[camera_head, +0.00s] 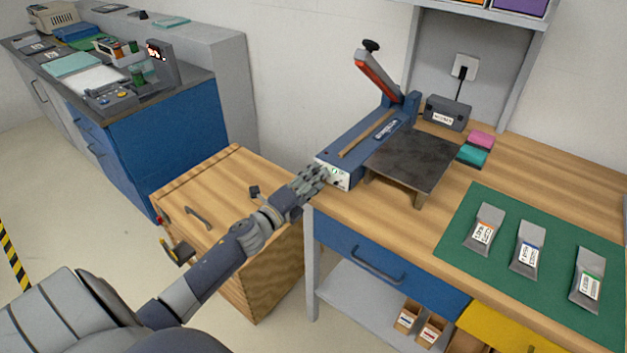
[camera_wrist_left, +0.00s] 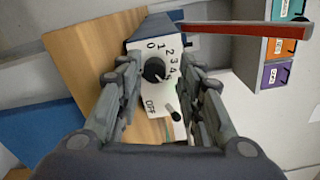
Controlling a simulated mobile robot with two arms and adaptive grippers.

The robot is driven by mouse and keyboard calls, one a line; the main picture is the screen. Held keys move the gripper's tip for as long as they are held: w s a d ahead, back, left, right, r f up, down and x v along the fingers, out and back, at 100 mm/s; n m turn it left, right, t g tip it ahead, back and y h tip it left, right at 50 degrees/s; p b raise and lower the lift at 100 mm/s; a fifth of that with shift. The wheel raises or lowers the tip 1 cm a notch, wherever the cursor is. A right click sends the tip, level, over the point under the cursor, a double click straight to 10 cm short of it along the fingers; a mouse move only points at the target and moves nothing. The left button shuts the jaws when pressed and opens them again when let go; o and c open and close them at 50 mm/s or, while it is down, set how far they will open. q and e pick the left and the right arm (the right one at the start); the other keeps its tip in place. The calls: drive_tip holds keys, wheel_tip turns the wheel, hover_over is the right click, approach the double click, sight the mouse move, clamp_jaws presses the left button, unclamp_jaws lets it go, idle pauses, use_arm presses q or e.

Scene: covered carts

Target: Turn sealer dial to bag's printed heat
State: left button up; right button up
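The blue heat sealer (camera_head: 365,135) stands on the wooden bench with its red-lined arm (camera_head: 378,78) raised. Its white front panel carries a black dial (camera_wrist_left: 154,69) with a printed scale beside it, and a small switch (camera_wrist_left: 173,114) near the word OFF. My left gripper (camera_head: 318,172) is at this panel; in the left wrist view its open fingers (camera_wrist_left: 162,95) stand on either side of the dial, apart from it. Three grey bags, with orange (camera_head: 484,229), blue (camera_head: 528,248) and green (camera_head: 588,280) labels, lie on the green mat (camera_head: 457,250). Their print is too small to read. My right gripper is out of view.
A dark plate on legs (camera_head: 411,158) stands in front of the sealer. Pink (camera_head: 481,139) and teal (camera_head: 472,155) pads lie beside it. A wooden cabinet (camera_head: 215,190) stands left of the bench, below my left arm.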

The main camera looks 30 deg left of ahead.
use_arm(q)
drive_tip(key=shift+s+f, duration=0.15)
drive_tip(key=shift+f, duration=0.4)
drive_tip(key=shift+s+f, duration=0.1)
drive_tip(key=shift+s, duration=0.45)
drive_tip(key=s+r, duration=0.1)
drive_tip(key=s, duration=0.5)
drive_tip(key=shift+s+a, duration=0.35)
